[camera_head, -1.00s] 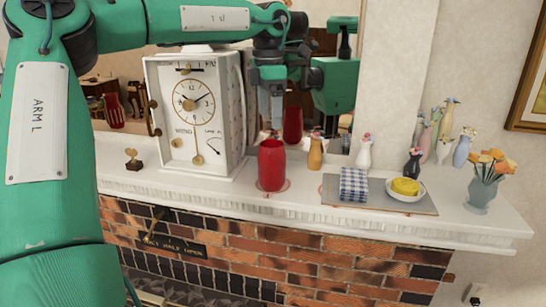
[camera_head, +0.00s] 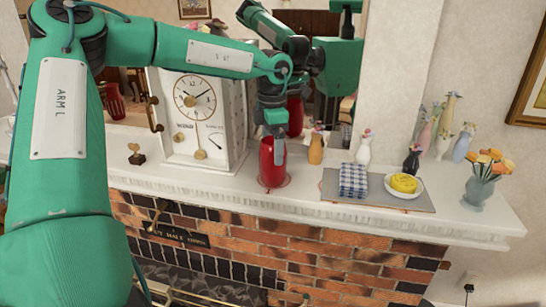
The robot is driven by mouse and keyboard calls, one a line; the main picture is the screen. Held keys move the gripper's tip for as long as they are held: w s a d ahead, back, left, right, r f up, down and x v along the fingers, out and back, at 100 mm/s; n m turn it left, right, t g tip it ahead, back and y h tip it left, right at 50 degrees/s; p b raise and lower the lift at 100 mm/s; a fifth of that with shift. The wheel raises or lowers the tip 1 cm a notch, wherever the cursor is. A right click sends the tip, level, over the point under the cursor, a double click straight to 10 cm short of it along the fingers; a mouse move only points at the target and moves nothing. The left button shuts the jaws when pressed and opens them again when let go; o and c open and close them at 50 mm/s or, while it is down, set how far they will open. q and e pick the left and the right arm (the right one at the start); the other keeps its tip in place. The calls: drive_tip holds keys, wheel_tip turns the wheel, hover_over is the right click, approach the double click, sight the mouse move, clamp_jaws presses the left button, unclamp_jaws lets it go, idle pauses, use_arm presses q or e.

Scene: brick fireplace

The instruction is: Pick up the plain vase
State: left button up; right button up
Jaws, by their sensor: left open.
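The plain red vase (camera_head: 271,174) stands upright on the white mantel, right of the clock. My left gripper (camera_head: 277,150) points down at the top of the vase, and its finger overlaps the upper right part of the vase in the picture. The gripper is open. I cannot tell whether the fingers touch the vase or sit around its rim. The vase's rim is partly hidden by the gripper. My right gripper is not in view.
The white clock (camera_head: 196,100) stands close on the left. An orange bottle vase (camera_head: 316,150) and a white one (camera_head: 363,152) stand to the right. A grey mat (camera_head: 335,196) bears a checked cloth (camera_head: 353,178) and a plate with a yellow item (camera_head: 403,183). A mirror is behind.

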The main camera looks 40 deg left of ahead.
use_arm(q)
drive_tip(key=shift+a+f+p, duration=0.1)
drive_tip(key=shift+f+p, duration=0.55)
drive_tip(key=shift+f, duration=1)
drive_tip(key=shift+c, duration=1)
drive_tip(key=c, duration=1.1)
drive_tip(key=shift+r, duration=0.1)
drive_tip(key=shift+r, duration=0.1)
